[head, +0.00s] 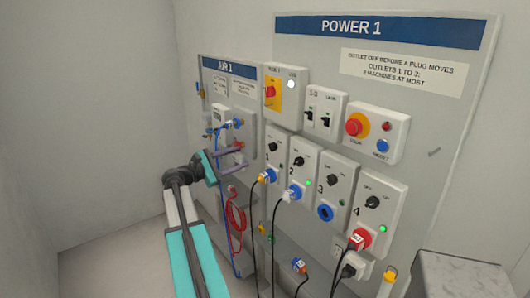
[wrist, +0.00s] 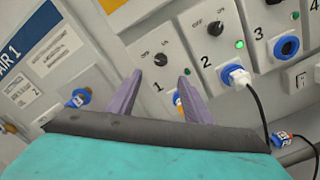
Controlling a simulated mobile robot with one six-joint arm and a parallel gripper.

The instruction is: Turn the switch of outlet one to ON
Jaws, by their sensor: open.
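The switch of outlet one is a small black knob (wrist: 161,59) on a pale panel, between OFF on the left and ON on the right in the wrist view. I cannot tell which mark it points to. In the head view, the outlet one panel (head: 276,146) is the leftmost of the numbered row. My gripper (wrist: 160,76) is open and empty. Its two purple fingers point toward this panel, with the knob just beyond and between the tips in the wrist view. In the head view my gripper (head: 245,159) is at the panel's left; contact cannot be told.
The outlet two plug (head: 293,193) is close by, under a lit green lamp (head: 307,183). Air fittings (head: 238,124) and a red hose (head: 236,212) are near my gripper. Free floor lies at the left.

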